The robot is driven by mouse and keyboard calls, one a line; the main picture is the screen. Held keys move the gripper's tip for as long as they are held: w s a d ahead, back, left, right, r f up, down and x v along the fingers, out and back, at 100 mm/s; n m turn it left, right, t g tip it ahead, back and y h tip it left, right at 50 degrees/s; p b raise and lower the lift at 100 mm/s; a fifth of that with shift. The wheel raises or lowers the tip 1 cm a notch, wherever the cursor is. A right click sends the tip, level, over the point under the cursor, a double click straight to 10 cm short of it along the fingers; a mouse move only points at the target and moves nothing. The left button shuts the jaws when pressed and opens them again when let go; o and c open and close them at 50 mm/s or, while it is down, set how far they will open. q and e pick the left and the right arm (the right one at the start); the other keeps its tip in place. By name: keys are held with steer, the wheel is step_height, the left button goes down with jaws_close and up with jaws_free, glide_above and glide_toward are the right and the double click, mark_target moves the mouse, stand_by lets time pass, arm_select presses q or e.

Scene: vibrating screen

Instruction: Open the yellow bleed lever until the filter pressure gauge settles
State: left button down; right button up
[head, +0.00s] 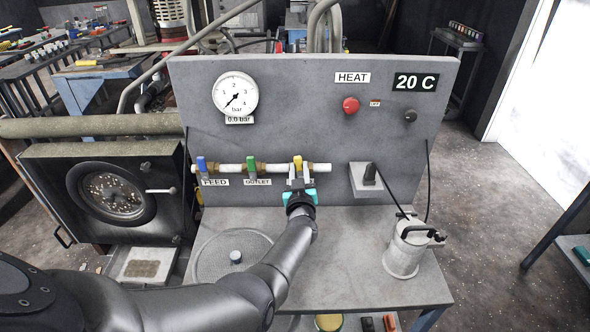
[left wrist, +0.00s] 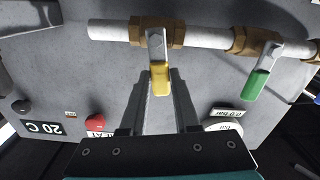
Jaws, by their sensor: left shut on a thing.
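The yellow bleed lever (head: 298,162) is the rightmost lever on the white pipe across the grey panel. In the left wrist view the yellow lever (left wrist: 160,80) stands across the pipe, between my finger ends. My left gripper (head: 299,183) comes from below and is shut on the lever. The filter pressure gauge (head: 235,93) is at the panel's upper left. Its needle points to the lower left at the bottom of the scale, and the label under it (head: 239,120) reads 0.0 bar. My right gripper is not in view.
On the same pipe are a blue lever (head: 202,163) marked FEED and a green lever (head: 251,163) marked OUTLET. A red HEAT button (head: 351,105) and a 20 C display (head: 415,83) are at upper right. A grey canister (head: 403,254) stands on the bench at right.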

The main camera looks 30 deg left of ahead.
arm_select(q)
steer(key=shift+w+d+m, duration=0.2)
steer(key=shift+d+m, duration=0.15)
steer(key=shift+m, duration=0.65)
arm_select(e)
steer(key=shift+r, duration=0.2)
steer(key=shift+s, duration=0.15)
arm_select(q)
steer(key=c, duration=0.6)
jaws_free()
steer(key=shift+c, duration=0.2)
